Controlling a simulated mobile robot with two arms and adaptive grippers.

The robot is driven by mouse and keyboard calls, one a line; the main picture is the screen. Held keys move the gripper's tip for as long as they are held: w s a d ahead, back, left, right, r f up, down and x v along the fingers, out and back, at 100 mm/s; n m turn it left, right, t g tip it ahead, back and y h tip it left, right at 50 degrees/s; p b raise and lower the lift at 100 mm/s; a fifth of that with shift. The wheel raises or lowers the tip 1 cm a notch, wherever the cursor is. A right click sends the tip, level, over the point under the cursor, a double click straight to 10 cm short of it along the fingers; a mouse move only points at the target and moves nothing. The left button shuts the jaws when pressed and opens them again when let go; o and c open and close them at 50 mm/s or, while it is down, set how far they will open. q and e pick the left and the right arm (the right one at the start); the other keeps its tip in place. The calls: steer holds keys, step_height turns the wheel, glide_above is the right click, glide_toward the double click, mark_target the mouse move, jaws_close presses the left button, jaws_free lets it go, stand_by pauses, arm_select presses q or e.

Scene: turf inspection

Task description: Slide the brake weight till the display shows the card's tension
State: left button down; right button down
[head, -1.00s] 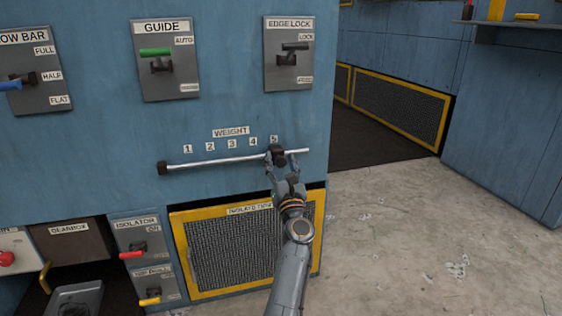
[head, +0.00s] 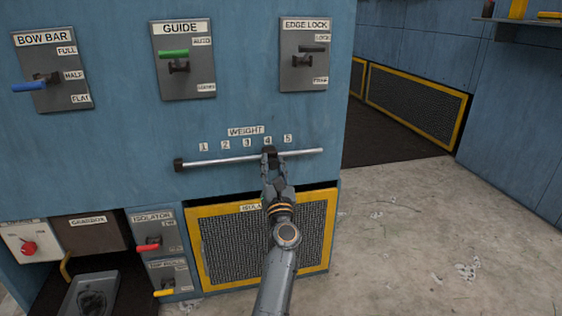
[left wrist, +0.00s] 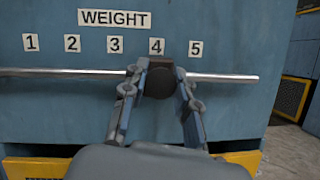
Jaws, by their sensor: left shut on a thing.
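The brake weight (head: 269,151) is a dark block on a bright metal rod (head: 225,160) below the WEIGHT label (head: 245,131) and the numbers 1 to 5. It sits under the 4. In the left wrist view the weight (left wrist: 159,79) is also beneath the 4, between the two fingers. My left gripper (head: 271,161) is shut on the weight from the front and below, and its fingers hide part of it. My right gripper is not in view. No display or tension card shows in either view.
Above the rod are the BOW BAR (head: 52,78), GUIDE (head: 182,62) and EDGE LOCK (head: 305,58) lever panels. Below it is a yellow-framed mesh guard (head: 320,262), with ISOLATOR (head: 155,232) and another lever to its left. Open floor (head: 420,240) lies to the right.

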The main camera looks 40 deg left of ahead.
arm_select(q)
steer(key=c, duration=1)
jaws_free()
steer(key=shift+d, duration=0.1)
steer(key=v, duration=0.7)
steer(key=shift+s+d, duration=0.15)
